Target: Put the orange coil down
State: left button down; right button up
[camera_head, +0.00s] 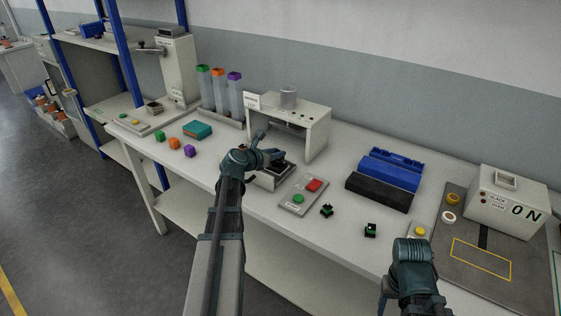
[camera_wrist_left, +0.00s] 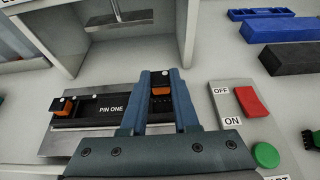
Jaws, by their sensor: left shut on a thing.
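My left gripper (camera_head: 277,158) is over the small grey fixture (camera_head: 272,178) in front of the white press. In the left wrist view, the gripper (camera_wrist_left: 160,82) is shut on a small orange piece with black parts, the orange coil (camera_wrist_left: 160,90). The fingers hide most of it. The fixture has a black strip marked PIN ONE (camera_wrist_left: 112,109), with another orange-and-black piece (camera_wrist_left: 68,106) at its left end. I cannot tell whether the held coil touches the fixture. My right gripper is mostly hidden below its wrist at the lower right, and its jaws do not show clearly.
The white press (camera_head: 305,125) stands right behind the fixture. A panel with red and green buttons (camera_head: 303,194) lies to the right.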

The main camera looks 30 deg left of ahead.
pick_arm(q)
jog(key=shift+s+f, duration=0.1)
jog(key=shift+f, duration=0.1)
notch_tip(320, 180, down, 3)
jog(key=b, duration=0.3)
jog(key=shift+f+b, duration=0.15)
jog(key=shift+b, duration=0.25)
jog(key=c, duration=0.7)
grip_release()
jog(key=shift+o, duration=0.2)
jog(key=shift+r, duration=0.25)
jog(key=p+v, duration=0.5)
jog(key=v, duration=0.7)
